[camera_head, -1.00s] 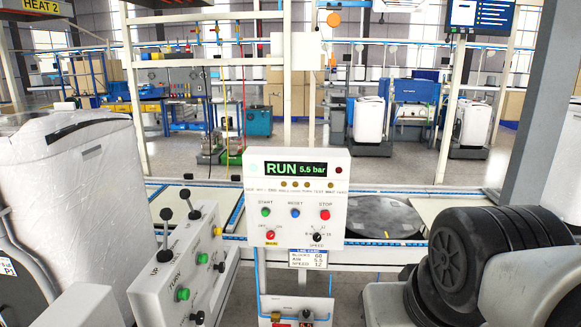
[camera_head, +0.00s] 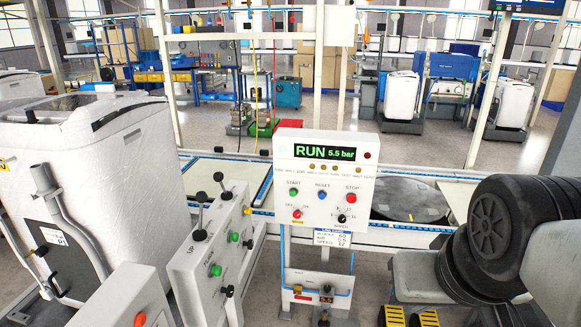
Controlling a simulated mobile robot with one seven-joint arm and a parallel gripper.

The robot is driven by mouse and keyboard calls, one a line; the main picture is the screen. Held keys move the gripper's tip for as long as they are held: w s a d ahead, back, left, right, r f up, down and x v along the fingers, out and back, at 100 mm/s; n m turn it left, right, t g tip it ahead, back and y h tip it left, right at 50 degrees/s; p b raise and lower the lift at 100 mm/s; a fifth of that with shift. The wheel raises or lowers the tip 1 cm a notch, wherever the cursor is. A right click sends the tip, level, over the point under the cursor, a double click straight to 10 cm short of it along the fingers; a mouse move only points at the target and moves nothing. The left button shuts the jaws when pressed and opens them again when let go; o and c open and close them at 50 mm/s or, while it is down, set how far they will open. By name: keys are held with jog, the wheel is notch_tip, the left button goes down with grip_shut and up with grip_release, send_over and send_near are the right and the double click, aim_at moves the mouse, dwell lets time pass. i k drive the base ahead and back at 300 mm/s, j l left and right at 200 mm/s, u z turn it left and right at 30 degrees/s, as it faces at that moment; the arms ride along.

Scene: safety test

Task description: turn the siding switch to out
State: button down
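A white control panel (camera_head: 326,178) stands upright in the middle, with a green display reading RUN 5.5 bar. It has a green START button (camera_head: 293,193), a blue RESET button (camera_head: 322,195) and a red STOP button (camera_head: 351,198). Below them are a red knob (camera_head: 297,213) over a yellow label and a black SPEED knob (camera_head: 342,218). A sloped grey box (camera_head: 213,250) at lower left carries two black-knobbed levers, one marked UP, and green buttons. I cannot tell which control is the siding switch. My gripper is not in view.
A grey box with an orange-red button (camera_head: 140,318) is at the lower left edge. Black ribbed round shapes (camera_head: 500,225) crowd the right. A conveyor (camera_head: 222,173) runs behind the panel. Open floor (camera_head: 330,127) lies beyond.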

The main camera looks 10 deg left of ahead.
aim_at(249, 245)
jog(key=i+j+u, duration=0.15)
jog(key=i+u, duration=0.15)
jog(key=i, duration=0.2)
jog(key=i+u, duration=0.3)
jog(key=i, duration=0.25)
